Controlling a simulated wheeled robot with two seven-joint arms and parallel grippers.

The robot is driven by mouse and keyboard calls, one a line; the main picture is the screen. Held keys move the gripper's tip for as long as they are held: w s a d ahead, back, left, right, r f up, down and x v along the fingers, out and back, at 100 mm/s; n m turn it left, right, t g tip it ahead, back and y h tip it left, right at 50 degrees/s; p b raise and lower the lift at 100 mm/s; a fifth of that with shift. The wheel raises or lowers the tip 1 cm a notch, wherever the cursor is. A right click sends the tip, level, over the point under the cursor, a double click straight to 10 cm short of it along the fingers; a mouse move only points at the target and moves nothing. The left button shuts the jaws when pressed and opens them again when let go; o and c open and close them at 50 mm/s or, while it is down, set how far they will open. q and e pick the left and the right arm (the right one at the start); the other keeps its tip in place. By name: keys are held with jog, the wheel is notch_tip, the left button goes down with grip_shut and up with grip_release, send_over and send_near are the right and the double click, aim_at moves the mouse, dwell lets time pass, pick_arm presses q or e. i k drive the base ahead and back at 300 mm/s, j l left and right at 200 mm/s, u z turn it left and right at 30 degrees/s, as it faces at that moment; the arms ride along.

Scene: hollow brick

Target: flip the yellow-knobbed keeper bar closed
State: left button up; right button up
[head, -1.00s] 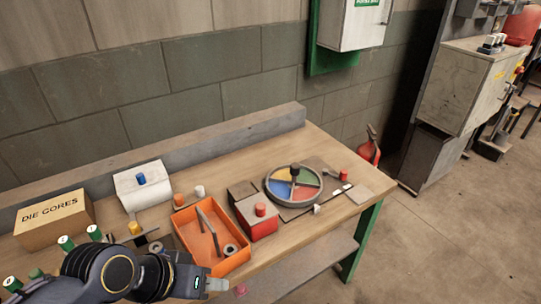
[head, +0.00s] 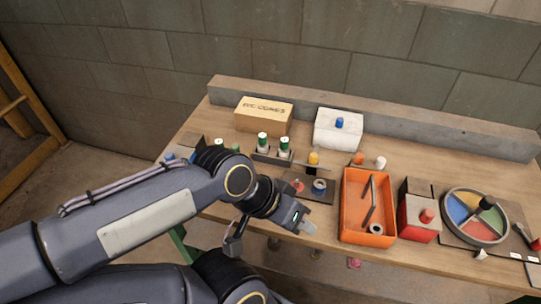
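The yellow knob (head: 314,158) stands upright near the middle of the table in the head view. A thin grey bar (head: 318,168) shows at its foot, along the back of a dark plate (head: 322,198). The plate carries a small round metal piece (head: 319,187) with a blue centre and a reddish mark (head: 297,186). How the bar sits relative to the round piece is hard to tell. My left gripper (head: 271,237) is in front of the plate, near the table's front edge. Its two fingers look spread apart, with nothing seen between them. My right gripper is not visible.
Green-topped pegs (head: 284,143) stand left of the knob, before a cardboard box (head: 263,116). A white block with a blue knob (head: 338,130) is behind. An orange tray (head: 351,232), red box (head: 416,222) and coloured wheel (head: 447,204) are to the right.

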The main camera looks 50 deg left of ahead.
aim_at(313, 162)
jog(key=u, duration=1.2)
